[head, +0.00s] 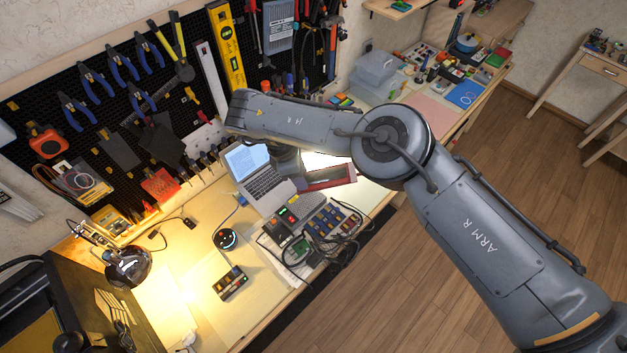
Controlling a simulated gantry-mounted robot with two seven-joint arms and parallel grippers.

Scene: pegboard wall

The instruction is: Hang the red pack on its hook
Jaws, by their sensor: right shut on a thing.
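A flat red pack with a pale panel (331,179) shows below my right forearm, above the bench beside the laptop. My right gripper (290,162) is mostly hidden under the forearm. It is shut at the pack's left end, but its fingertips and the grip itself are hidden. Another red item (160,183) is at the lower edge of the black pegboard (95,125), well left of my gripper. I cannot tell which hook belongs to the pack. My left gripper is not in view.
An open laptop (268,187), a tray of parts (335,222) and tangled cables crowd the bench middle. A lamp (128,267) and a round black device (226,239) stand left. Pliers and levels hang on the pegboard. Clear plastic boxes (378,70) stand at the back.

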